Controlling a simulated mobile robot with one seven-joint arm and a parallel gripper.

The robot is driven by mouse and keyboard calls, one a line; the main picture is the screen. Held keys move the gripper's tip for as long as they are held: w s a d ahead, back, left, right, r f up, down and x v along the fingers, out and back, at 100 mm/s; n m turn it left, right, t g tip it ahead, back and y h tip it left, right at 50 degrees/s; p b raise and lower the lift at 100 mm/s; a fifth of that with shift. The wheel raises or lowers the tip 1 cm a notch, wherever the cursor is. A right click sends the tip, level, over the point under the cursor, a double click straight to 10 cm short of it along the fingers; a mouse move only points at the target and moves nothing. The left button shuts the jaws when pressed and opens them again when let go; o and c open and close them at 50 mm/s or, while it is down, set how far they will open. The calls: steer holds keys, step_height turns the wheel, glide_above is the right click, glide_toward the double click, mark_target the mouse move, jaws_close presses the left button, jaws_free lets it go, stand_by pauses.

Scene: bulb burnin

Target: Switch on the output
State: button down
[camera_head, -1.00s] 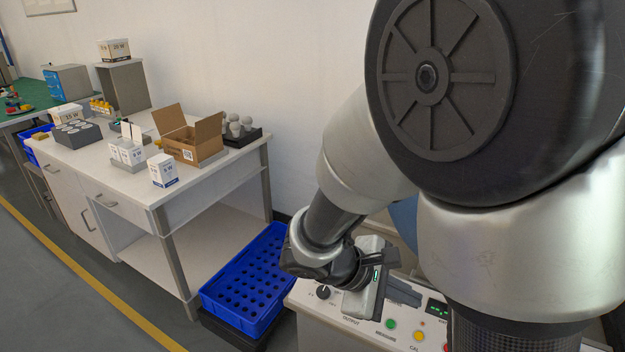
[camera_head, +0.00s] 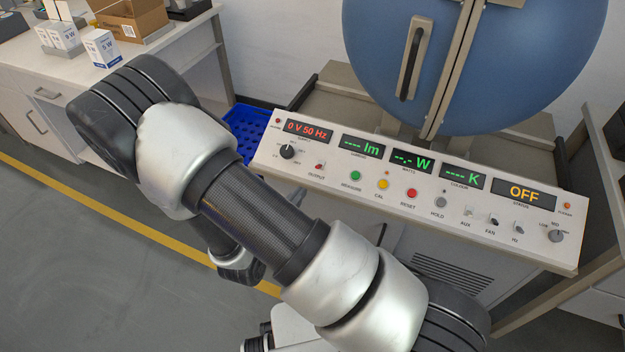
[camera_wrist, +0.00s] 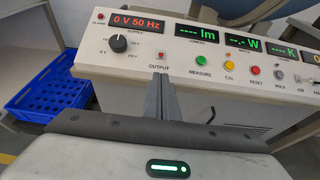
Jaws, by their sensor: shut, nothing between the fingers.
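The control panel (camera_head: 420,190) has a small OUTPUT switch (camera_head: 320,167) with red on it, right of the black supply knob (camera_head: 287,152). The supply display (camera_head: 307,131) reads 0 V 50 Hz and the status display (camera_head: 524,194) reads OFF. In the wrist view the OUTPUT switch (camera_wrist: 161,56) stands just beyond the fingertips of my gripper (camera_wrist: 160,80). The fingers are together and empty, pointing at the panel's front edge below the OUTPUT label. I cannot tell the gap to the switch, or its position. In the head view my arm hides the fingers.
Green (camera_head: 355,175), yellow (camera_head: 383,184) and red (camera_head: 412,193) buttons sit right of the switch. A blue sphere with a handle (camera_head: 412,60) stands behind the panel. A blue crate (camera_head: 246,122) is at the left, beside a white bench (camera_head: 180,50) with boxes.

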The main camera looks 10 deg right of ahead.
mark_target(319, 166)
steer(key=b+x, duration=0.1)
steer(key=x, duration=0.9)
steer(key=shift+b, duration=0.4)
steer(key=shift+r, duration=0.1)
steer(key=shift+a+r+p, duration=0.1)
steer(key=shift+r+p, duration=0.1)
steer(key=shift+p, duration=0.25)
